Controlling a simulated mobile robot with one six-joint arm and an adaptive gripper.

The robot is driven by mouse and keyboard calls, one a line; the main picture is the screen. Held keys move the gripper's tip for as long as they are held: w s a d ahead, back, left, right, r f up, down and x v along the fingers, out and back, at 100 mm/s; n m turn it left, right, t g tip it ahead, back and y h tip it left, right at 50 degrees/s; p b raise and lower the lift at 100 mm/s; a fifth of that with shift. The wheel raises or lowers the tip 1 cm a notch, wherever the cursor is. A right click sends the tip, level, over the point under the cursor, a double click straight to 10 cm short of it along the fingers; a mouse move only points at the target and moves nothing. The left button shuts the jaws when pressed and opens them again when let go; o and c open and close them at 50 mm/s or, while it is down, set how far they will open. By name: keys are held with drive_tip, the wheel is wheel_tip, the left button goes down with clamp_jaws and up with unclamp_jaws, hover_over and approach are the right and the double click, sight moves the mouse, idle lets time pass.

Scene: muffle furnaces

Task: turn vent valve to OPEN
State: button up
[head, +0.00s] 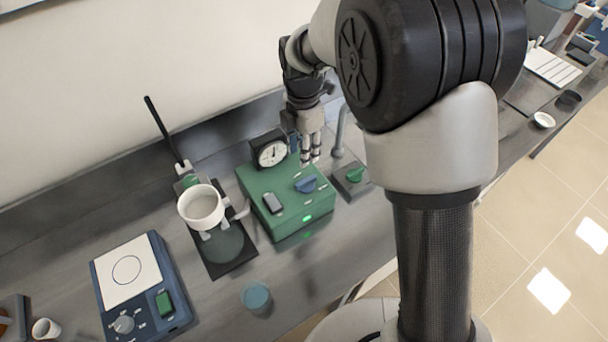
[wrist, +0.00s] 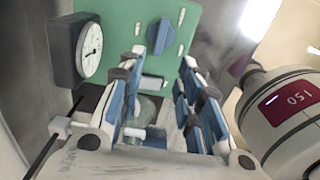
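A green box (head: 285,204) on the bench carries a round dial gauge (head: 270,152), a dark rocker-like switch (head: 271,202) and a blue knob (head: 306,184). The blue knob also shows in the wrist view (wrist: 160,35), with small white marks around it too small to read. A green knob (head: 356,174) sits on a small dark base just right of the box. I cannot tell from labels which knob is the vent valve. My gripper (head: 311,156) hangs above the box's back edge, near the gauge. In the wrist view its fingers (wrist: 163,62) are apart and empty.
A stand with a white ring-shaped dish (head: 202,206) and a thin black rod is left of the box. A blue hotplate-like device (head: 140,284) is further left. A blue cup (head: 256,297) stands in front. A curved grey pipe (head: 340,132) rises close right of my gripper.

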sight(304, 181)
wheel_tip(304, 181, down, 13)
drive_tip(key=shift+r+b, duration=0.1)
drive_tip(key=shift+b, duration=0.95)
drive_tip(key=shift+c, duration=0.5)
clamp_jaws()
